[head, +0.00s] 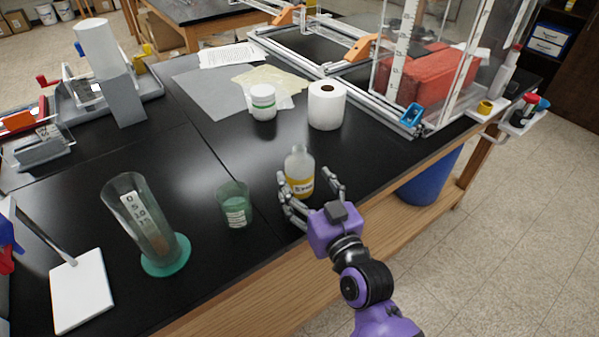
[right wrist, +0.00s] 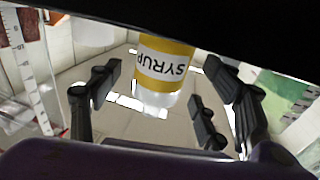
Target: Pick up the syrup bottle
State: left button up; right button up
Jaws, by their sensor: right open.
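The syrup bottle (head: 299,172) is clear with a yellow band and stands upright on the black bench near its front edge. In the right wrist view the bottle (right wrist: 165,65) shows its SYRUP label upside down, between the fingers. My right gripper (head: 311,191) is open, with its fingers spread on either side of the bottle's lower part. In the right wrist view gaps show between the bottle and the fingers of the gripper (right wrist: 165,105). My left gripper is not in view.
A green beaker (head: 234,205) stands just left of the bottle, and a tilted graduated cylinder (head: 146,215) on a green base is farther left. A paper roll (head: 326,106) and a white jar (head: 263,102) stand behind. An extrusion frame (head: 411,128) is at the back right.

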aim_at(306, 182)
jog(key=x, duration=0.2)
jog(key=shift+w+a+r, duration=0.2)
jog(key=shift+w, duration=0.15)
jog(key=shift+w+a, duration=0.1)
jog(key=shift+w, duration=0.15)
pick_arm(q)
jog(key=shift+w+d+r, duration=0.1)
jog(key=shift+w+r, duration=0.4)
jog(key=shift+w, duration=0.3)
pick_arm(e)
jog(key=shift+f, duration=0.1)
jog(key=shift+c, duration=0.4)
